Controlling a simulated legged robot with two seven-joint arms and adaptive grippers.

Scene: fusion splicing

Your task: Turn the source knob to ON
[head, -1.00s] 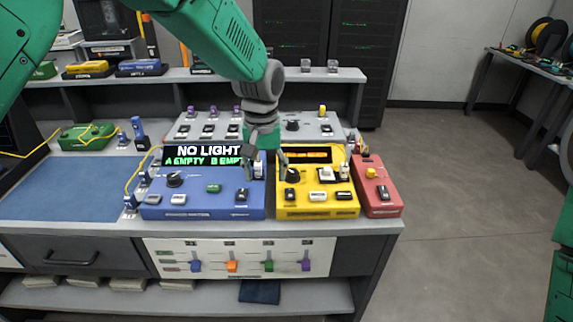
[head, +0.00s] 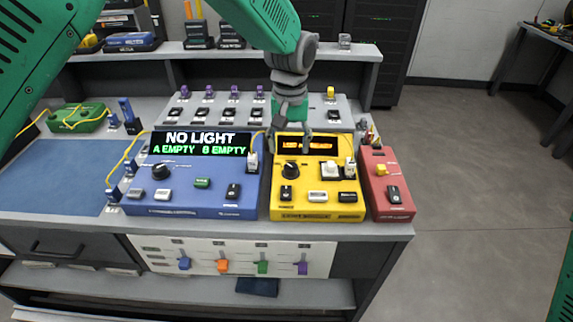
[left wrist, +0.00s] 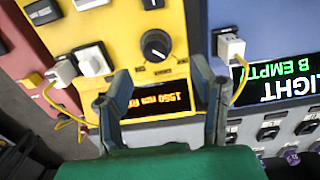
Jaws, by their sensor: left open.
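The yellow box (head: 318,212) stands on the bench and carries a lit display and a round black knob (head: 291,171). In the left wrist view the same knob (left wrist: 156,45) shows a pale pointer mark, and the display (left wrist: 150,103) reads upside down, apparently 1550 nm. My left gripper (head: 290,137) is above the back of the yellow box, by its display. Its fingers are open and empty; in the left wrist view the gripper (left wrist: 165,80) has the knob beyond its tips, roughly between them and apart from them. The label around the knob is too small to read.
The blue box (head: 190,208), left of the yellow one, shows NO LIGHT and has its own black knob (head: 161,172). A red box (head: 388,208) with a switch stands right. White connectors with yellow fibres flank the yellow box. A grey panel (head: 215,100) of switches stands behind.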

